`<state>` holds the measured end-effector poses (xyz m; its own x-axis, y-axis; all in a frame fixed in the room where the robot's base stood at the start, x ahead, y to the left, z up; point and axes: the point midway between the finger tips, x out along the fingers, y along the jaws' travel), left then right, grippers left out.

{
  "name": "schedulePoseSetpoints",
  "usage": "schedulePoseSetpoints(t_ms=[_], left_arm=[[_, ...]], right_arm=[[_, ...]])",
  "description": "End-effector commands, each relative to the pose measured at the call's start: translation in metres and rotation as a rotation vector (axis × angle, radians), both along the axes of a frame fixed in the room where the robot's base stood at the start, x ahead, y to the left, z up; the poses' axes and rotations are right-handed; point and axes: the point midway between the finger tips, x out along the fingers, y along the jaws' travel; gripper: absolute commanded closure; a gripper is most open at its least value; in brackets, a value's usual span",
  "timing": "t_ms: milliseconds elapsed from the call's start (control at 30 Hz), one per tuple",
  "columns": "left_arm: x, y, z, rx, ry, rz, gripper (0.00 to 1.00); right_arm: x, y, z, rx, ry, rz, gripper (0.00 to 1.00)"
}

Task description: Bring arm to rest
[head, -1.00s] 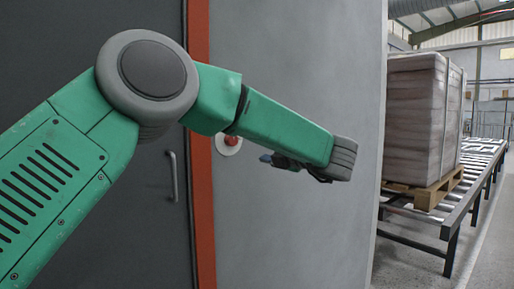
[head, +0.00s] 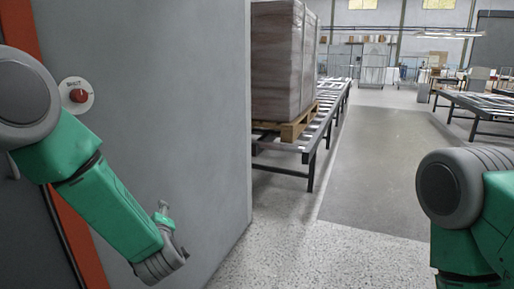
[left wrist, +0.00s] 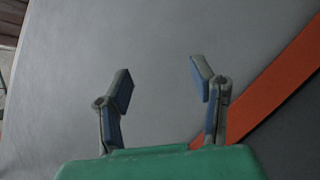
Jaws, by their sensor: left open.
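My left arm (head: 115,205) is green with grey joints and comes in from the left, angled down in front of a grey wall panel. My left gripper (left wrist: 161,82) is open and empty in the left wrist view, its two fingers apart before the grey panel. In the head view the left gripper (head: 166,215) shows only partly beyond the wrist. Part of my right arm (head: 475,205) shows at the right edge; its gripper is out of view.
A red button (head: 78,96) sits on the grey wall (head: 190,110) beside an orange frame (head: 75,245). A wrapped stack (head: 282,65) stands on a pallet (head: 285,128) on a roller conveyor (head: 325,120). Open floor (head: 375,170) lies in the middle and right.

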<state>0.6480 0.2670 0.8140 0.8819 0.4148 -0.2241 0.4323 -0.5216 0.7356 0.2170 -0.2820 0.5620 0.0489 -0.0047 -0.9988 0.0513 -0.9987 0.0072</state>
Motion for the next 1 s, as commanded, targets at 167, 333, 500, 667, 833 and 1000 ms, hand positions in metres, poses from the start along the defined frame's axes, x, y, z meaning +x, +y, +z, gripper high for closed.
schedulePoseSetpoints(t_ms=[167, 333, 500, 667, 833, 1000], left_arm=[[-0.087, -0.008, -0.111, 0.178, 0.409, -0.289, 0.49], [-0.196, -0.006, -0.184, 0.292, 0.764, -0.562, 0.49], [-0.314, 0.002, -0.220, 0.352, 1.076, -0.829, 0.49], [-0.395, 0.010, -0.226, 0.364, 1.270, -1.014, 0.49], [-0.431, 0.014, -0.224, 0.362, 1.353, -1.102, 0.49], [-0.434, 0.014, -0.224, 0.363, 1.360, -1.112, 0.49]], right_arm=[[0.000, 0.000, 0.010, 0.000, 0.000, 0.000, 1.00], [0.000, 0.000, 0.017, 0.000, 0.000, 0.000, 1.00], [0.000, 0.000, 0.023, 0.000, 0.000, 0.000, 1.00], [0.000, 0.000, 0.027, 0.000, 0.000, 0.000, 1.00], [0.000, 0.000, 0.028, 0.000, 0.000, 0.000, 1.00], [0.000, 0.000, 0.028, 0.000, 0.000, 0.000, 1.00]])
